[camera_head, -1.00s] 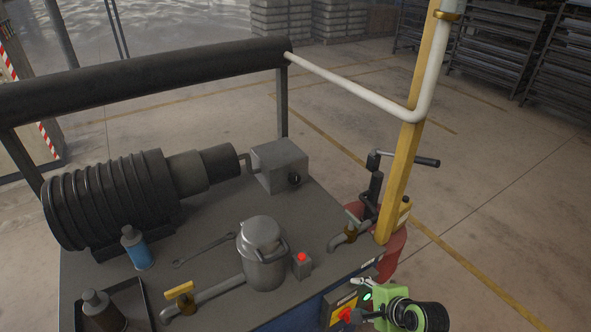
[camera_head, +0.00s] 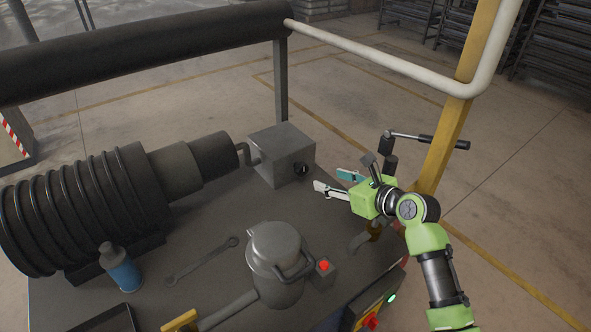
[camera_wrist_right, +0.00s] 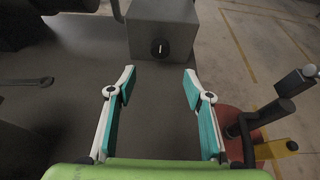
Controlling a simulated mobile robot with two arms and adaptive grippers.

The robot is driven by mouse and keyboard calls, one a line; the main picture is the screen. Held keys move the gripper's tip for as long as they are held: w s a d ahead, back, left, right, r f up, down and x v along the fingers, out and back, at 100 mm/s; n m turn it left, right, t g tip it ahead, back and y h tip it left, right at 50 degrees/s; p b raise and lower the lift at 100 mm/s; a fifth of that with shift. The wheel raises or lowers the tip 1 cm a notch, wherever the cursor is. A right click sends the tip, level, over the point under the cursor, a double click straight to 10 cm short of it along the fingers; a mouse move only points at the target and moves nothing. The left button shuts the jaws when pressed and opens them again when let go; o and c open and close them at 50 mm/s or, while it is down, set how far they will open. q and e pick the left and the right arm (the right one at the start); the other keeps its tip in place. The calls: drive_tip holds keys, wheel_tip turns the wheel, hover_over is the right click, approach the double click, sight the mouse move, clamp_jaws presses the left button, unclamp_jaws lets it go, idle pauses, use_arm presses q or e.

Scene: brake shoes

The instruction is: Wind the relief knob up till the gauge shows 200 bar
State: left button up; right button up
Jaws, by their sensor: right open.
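A black knob (camera_head: 301,169) with a pale mark sits on the front face of a grey block (camera_head: 282,152) at the back of the bench. It shows at the top middle of the right wrist view (camera_wrist_right: 159,48), and I take it for the relief knob. My right gripper (camera_head: 331,180) is open and empty over the bench, short of the knob and apart from it. In the wrist view its two fingers (camera_wrist_right: 159,78) are spread, with the knob beyond the gap between them. I cannot make out a gauge. My left gripper is not in view.
A lidded metal canister (camera_head: 275,262) and a small box with a red button (camera_head: 324,267) stand at the front. A yellow post (camera_head: 458,125) and a lever handle (camera_head: 425,139) rise at the right.

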sight(304, 170)
drive_tip(key=b+x, duration=0.1)
drive_tip(key=x, duration=1)
drive_tip(key=shift+w+a+r, duration=0.1)
drive_tip(key=shift+w+a, duration=0.1)
drive_tip(key=shift+x, duration=0.85)
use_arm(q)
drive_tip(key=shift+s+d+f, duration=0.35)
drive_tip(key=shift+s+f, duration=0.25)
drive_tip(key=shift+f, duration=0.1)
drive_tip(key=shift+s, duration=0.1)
use_arm(e)
drive_tip(key=shift+c, duration=0.5)
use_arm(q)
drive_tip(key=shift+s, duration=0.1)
use_arm(e)
drive_tip(key=c, duration=1)
